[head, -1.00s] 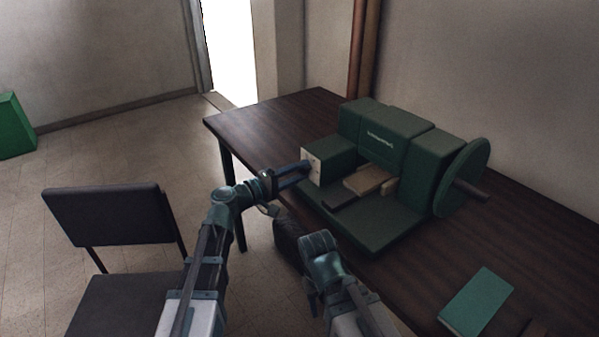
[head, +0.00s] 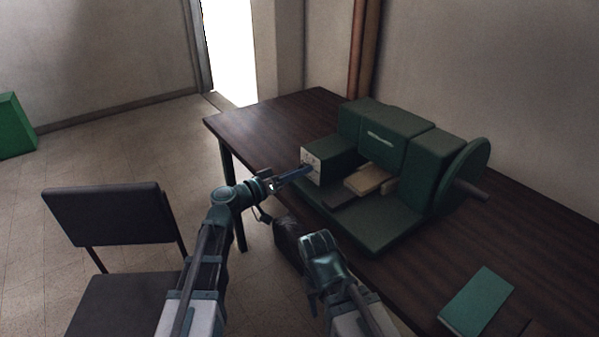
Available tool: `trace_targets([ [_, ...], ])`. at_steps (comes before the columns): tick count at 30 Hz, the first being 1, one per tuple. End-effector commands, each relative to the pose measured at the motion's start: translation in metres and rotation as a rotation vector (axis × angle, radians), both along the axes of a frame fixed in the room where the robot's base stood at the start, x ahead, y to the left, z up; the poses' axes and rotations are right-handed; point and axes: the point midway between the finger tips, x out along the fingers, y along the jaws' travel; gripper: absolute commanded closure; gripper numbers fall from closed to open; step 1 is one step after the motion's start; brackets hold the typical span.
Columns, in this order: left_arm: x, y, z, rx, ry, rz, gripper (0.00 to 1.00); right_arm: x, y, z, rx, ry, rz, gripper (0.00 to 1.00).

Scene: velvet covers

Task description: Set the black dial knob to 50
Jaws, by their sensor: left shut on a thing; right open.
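A dark green machine (head: 385,137) stands on the dark wooden table. A pale dial plate (head: 311,161) is on the left end of its small box. My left gripper (head: 306,170) reaches to this plate from the left, and its fingertips are at the plate's middle. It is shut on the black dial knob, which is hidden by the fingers. The plate has small dark marks that are too small to read, so the setting cannot be told. My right gripper (head: 312,290) is open, low in front of the table edge, away from the machine; its fingers are hardly visible.
The table (head: 268,121) is clear on its far left. A green book (head: 477,301) lies at the front right. A large disc wheel (head: 463,176) is on the machine's right end. A black chair (head: 108,217) stands at the left.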

Motion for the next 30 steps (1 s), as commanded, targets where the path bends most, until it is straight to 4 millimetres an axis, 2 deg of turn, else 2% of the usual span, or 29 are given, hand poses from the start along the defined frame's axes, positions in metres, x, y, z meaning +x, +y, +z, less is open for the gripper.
trace_targets([
  [18,-0.0010,0.0003,-0.0019,0.323,-0.436,-0.004,1.00,0.0000,0.0000,-0.0008,0.000,0.000,0.000,0.50],
  [30,-0.0009,0.0004,-0.0022,0.429,-0.581,-0.005,1.00,-0.0001,0.0000,-0.0008,0.000,0.000,0.000,0.50],
])
